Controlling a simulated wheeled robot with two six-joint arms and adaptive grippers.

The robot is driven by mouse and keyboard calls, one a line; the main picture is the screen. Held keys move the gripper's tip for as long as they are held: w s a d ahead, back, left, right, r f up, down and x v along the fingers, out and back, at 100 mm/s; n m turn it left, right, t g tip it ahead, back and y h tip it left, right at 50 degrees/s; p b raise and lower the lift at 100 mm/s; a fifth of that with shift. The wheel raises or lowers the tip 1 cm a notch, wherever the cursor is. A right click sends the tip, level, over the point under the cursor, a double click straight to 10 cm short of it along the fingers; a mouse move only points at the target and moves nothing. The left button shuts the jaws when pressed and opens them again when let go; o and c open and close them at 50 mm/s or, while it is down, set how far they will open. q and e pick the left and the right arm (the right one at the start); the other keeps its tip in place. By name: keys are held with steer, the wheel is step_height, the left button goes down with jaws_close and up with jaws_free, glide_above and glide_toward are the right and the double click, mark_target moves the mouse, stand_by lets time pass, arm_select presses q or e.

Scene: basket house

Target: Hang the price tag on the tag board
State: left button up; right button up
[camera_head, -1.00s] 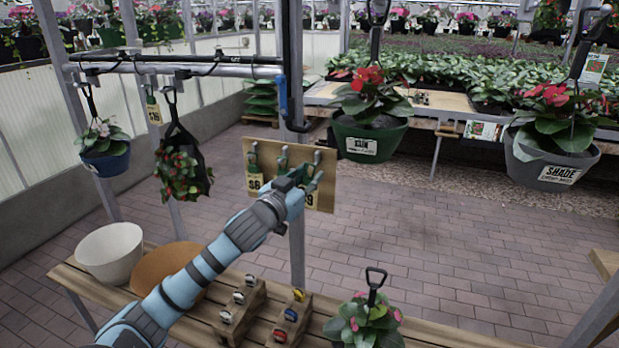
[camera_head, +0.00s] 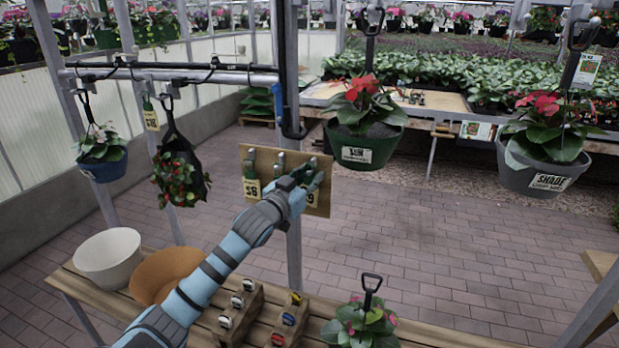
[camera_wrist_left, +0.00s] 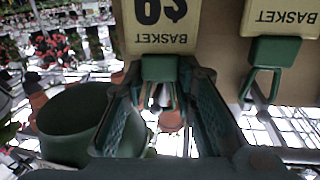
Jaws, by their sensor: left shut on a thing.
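The tan tag board (camera_head: 262,160) is fixed to a grey post, with several hooks along its top. A yellow price tag reading $6 (camera_head: 252,189) hangs at its left end. My left gripper (camera_head: 312,178) is at the board's right side, shut on the green clip of a yellow price tag (camera_head: 311,197), partly hidden behind the fingers. In the left wrist view this price tag (camera_wrist_left: 160,40) is upside down, its green clip between the fingertips of my left gripper (camera_wrist_left: 163,95). Whether its clip is on a hook, I cannot tell. My right gripper is out of view.
A wooden bench (camera_head: 75,283) below holds a white bowl (camera_head: 108,262), an orange-brown bowl (camera_head: 165,273), small racks and a potted plant (camera_head: 360,325). Hanging pots, one green (camera_head: 366,152), flank the board. A rail (camera_head: 200,75) runs above left.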

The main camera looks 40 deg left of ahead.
arm_select(q)
steer(key=shift+f, duration=0.1)
stand_by(0.3)
steer(key=shift+f, duration=0.1)
steer(key=shift+w+f, duration=0.1)
steer(key=shift+f, duration=0.25)
steer(key=o, duration=1)
